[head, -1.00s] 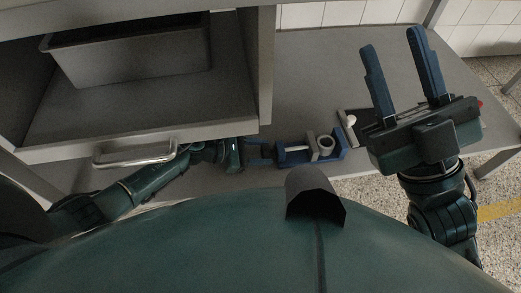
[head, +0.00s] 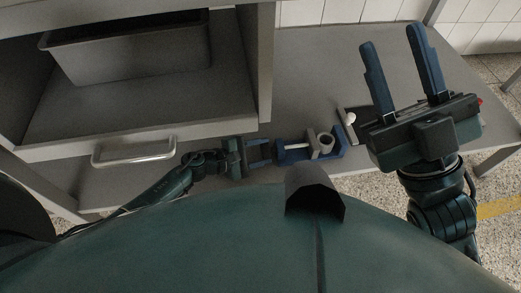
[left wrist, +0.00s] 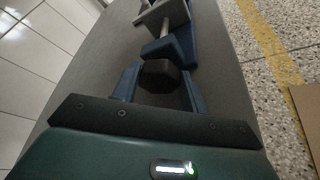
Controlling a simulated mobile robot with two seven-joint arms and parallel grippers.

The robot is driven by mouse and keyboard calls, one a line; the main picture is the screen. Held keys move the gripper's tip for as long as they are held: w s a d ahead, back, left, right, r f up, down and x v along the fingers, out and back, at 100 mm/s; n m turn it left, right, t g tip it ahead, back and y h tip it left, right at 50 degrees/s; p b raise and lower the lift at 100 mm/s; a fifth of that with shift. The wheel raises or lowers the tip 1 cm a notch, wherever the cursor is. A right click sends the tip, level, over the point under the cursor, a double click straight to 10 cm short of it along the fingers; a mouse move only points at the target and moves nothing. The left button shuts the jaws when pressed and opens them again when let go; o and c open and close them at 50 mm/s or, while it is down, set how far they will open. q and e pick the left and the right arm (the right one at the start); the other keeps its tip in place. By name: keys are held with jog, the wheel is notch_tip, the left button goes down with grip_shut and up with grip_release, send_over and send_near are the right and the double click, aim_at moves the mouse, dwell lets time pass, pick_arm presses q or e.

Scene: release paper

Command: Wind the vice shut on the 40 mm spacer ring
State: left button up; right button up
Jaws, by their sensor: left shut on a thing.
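The blue vice (head: 294,156) lies on the grey table, with its screw pointing left toward my left gripper. The grey spacer ring (head: 326,138) sits between the grey sliding jaw (head: 312,145) and the blue end of the vice; I cannot tell whether both touch it. My left gripper (head: 270,151) is shut on the vice's dark knob (left wrist: 158,74), which shows between its blue fingers in the left wrist view. The screw (left wrist: 168,22) and blue body show beyond it. My right gripper (head: 390,35) is open and empty, raised over the table's right side.
A shelf unit with a grey bin (head: 130,62) and a drawer handle (head: 134,152) stands at the left, close to my left arm. A dark plate (head: 352,134) with a white knob (head: 349,118) lies right of the vice. The table behind is clear.

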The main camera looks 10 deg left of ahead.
dwell(0.4)
pick_arm(q)
jog(key=o, duration=0.9)
jog(key=shift+o, duration=0.2)
jog(key=shift+s+a+r, duration=0.1)
jog(key=shift+s+a, duration=0.1)
jog(key=shift+a, duration=0.1)
jog(key=p+v, duration=0.3)
jog(key=v, duration=0.9)
jog(key=shift+s+a, duration=0.15)
jog(key=shift+a, duration=0.05)
pick_arm(e)
jog(key=f+m+h, duration=0.1)
jog(key=m+h, duration=0.1)
jog(key=f+m+h, duration=0.2)
jog(key=shift+w+a+f+m, duration=0.15)
jog(key=shift+w+f+m, duration=0.15)
jog(key=shift+w, duration=0.1)
pick_arm(q)
jog(key=shift+s, duration=0.1)
pick_arm(e)
jog(key=shift+s+h, duration=0.1)
jog(key=shift+h, duration=0.3)
